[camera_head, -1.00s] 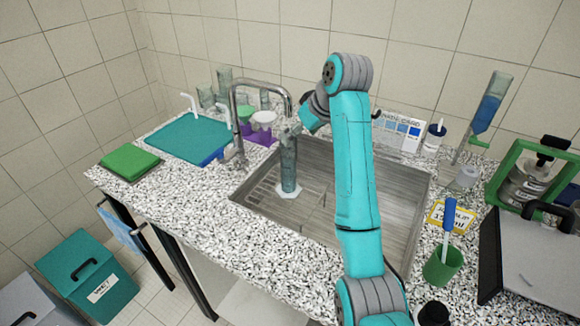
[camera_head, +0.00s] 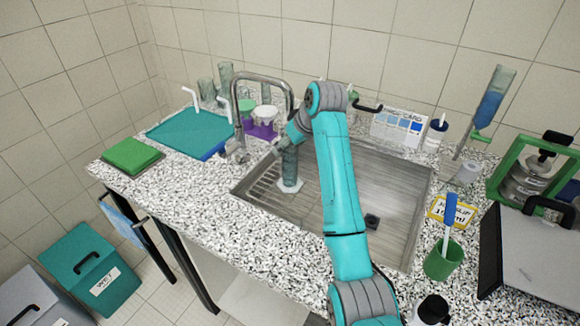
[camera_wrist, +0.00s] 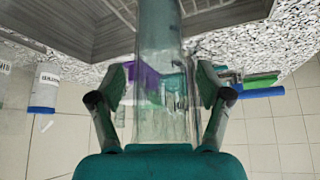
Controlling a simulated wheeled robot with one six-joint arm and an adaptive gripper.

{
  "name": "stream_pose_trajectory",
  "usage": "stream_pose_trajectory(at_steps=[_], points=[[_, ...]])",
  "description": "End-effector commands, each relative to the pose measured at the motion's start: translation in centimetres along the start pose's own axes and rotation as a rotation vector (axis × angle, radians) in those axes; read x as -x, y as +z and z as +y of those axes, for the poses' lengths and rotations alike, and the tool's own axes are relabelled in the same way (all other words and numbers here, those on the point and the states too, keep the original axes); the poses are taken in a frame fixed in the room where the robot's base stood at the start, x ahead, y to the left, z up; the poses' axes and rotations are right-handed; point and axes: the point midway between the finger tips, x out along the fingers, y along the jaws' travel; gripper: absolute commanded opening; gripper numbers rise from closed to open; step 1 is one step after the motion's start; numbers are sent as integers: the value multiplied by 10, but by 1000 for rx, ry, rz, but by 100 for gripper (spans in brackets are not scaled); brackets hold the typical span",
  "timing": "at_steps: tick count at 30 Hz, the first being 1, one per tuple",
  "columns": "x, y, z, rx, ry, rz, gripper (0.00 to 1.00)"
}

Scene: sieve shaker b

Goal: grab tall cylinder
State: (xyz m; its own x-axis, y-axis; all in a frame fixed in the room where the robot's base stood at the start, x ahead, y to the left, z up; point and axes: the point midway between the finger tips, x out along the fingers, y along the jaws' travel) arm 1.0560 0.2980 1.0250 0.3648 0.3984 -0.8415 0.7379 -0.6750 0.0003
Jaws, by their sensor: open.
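The tall cylinder (camera_head: 289,170) is clear, grey-green glass and stands upright on a pale base in the left part of the metal sink (camera_head: 385,180). My gripper (camera_head: 288,143) is at its upper part in the head view, with the fingers hard to make out there. In the wrist view my gripper (camera_wrist: 162,88) is open, with one finger on each side of the cylinder (camera_wrist: 160,45). The glass lies between the fingers, and small gaps seem to show at its sides. My arm hides part of the sink.
The faucet (camera_head: 236,112) arches close to the cylinder, on its left. A teal mat (camera_head: 185,137) and a green pad (camera_head: 131,155) lie left of the sink. A green cup (camera_head: 443,262) with a brush stands at the right, near a green-framed device (camera_head: 508,170).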

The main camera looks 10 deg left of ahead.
Motion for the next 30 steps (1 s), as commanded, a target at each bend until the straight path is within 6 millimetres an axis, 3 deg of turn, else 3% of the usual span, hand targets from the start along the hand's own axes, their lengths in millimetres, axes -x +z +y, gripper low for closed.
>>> stream_pose_trajectory(at_steps=[2,3,12,30], points=[[0,0,0,0,0,0,77],[0,0,0,0,0,0,72],[0,0,0,0,0,0,0],[4,-3,0,0,0,1,0]])
